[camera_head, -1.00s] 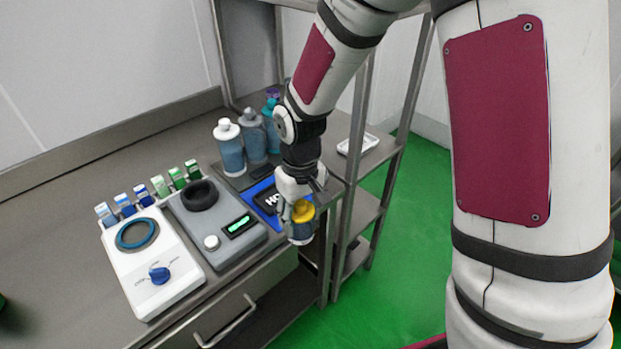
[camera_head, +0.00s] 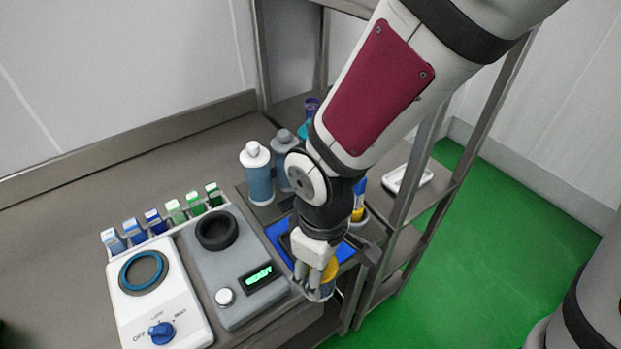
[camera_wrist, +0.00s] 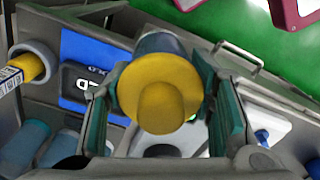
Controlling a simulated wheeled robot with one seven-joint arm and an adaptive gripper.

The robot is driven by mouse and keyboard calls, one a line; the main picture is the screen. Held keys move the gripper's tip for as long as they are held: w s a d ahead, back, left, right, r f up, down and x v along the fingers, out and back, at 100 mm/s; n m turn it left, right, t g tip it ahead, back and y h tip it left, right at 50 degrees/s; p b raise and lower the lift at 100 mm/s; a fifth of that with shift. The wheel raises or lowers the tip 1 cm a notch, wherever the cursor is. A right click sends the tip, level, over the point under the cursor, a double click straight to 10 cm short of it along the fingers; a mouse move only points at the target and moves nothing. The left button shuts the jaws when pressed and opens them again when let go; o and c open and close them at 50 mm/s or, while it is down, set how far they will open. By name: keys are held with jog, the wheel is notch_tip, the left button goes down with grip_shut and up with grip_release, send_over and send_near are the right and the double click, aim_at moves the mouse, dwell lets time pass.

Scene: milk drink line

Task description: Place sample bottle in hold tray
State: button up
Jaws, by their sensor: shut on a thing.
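My gripper (camera_head: 316,274) is shut on the sample bottle (camera_head: 322,292), which has a yellow cap and a grey-blue body. In the wrist view the bottle's cap (camera_wrist: 160,95) faces the camera between the two fingers. The blue hold tray (camera_head: 277,240) lies on the counter, partly hidden behind my arm and gripper. In the wrist view the tray (camera_wrist: 85,50) shows a black plate with partly readable white letters, left of the bottle. The bottle is by the tray's front side, near the counter's front edge. Its height above the counter is hard to tell.
Bottles (camera_head: 257,175) stand behind the tray. A grey device (camera_head: 235,275) with a green display and a white dial device (camera_head: 150,290) are left. A metal rack (camera_head: 440,160) stands right.

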jog(key=shift+w+a+f+p, duration=0.15)
jog(key=shift+w+f, duration=0.65)
jog(key=shift+w, duration=1.55)
jog(key=shift+w+a+f+p, duration=0.2)
jog(key=shift+w+f, duration=0.65)
jog(key=shift+w, duration=1.55)
jog(key=shift+w+a+f, duration=0.25)
jog(key=shift+w+f, duration=0.55)
jog(key=shift+w, duration=1.55)
jog(key=shift+f, duration=0.15)
jog(key=o, duration=1.2)
notch_tip(320, 180, up, 12)
jog(key=shift+r, duration=0.2)
